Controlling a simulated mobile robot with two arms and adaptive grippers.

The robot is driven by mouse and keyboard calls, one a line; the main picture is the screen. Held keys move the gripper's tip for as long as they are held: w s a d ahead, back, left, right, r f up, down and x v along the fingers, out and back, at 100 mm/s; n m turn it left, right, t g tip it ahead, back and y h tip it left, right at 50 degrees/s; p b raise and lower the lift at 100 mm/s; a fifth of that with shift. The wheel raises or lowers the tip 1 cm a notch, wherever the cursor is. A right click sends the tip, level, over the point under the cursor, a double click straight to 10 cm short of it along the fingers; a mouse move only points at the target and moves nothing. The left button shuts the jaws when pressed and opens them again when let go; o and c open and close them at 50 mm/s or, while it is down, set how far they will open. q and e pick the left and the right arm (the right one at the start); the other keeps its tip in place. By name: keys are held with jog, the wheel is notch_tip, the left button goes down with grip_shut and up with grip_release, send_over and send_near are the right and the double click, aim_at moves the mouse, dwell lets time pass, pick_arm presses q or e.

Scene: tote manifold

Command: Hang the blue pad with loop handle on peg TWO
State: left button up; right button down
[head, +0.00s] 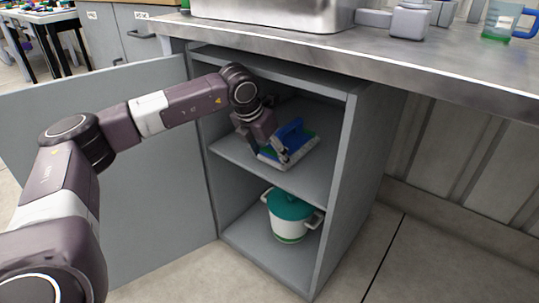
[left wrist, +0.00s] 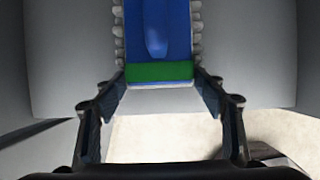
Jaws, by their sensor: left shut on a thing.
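The blue pad with loop handle (head: 292,132) is on or just above the upper shelf inside the open cabinet; I cannot tell whether it touches the shelf. It has a green part and a whitish edge. My left gripper (head: 279,150) reaches in from the left and is shut on the pad. In the left wrist view the blue pad (left wrist: 157,30), with its green band and pale knobbly sides, lies between the fingertips of my left gripper (left wrist: 158,78). My right gripper is not in view. No peg marked TWO can be seen.
The cabinet's upper shelf (head: 318,180) and side wall (head: 345,190) enclose the gripper closely. A white pot with teal lid (head: 289,215) stands on the lower shelf. The open door (head: 130,180) is on the left. The countertop (head: 400,62) overhangs, carrying a metal tub (head: 270,14).

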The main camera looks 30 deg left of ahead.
pick_arm(q)
jog(key=o, duration=1.2)
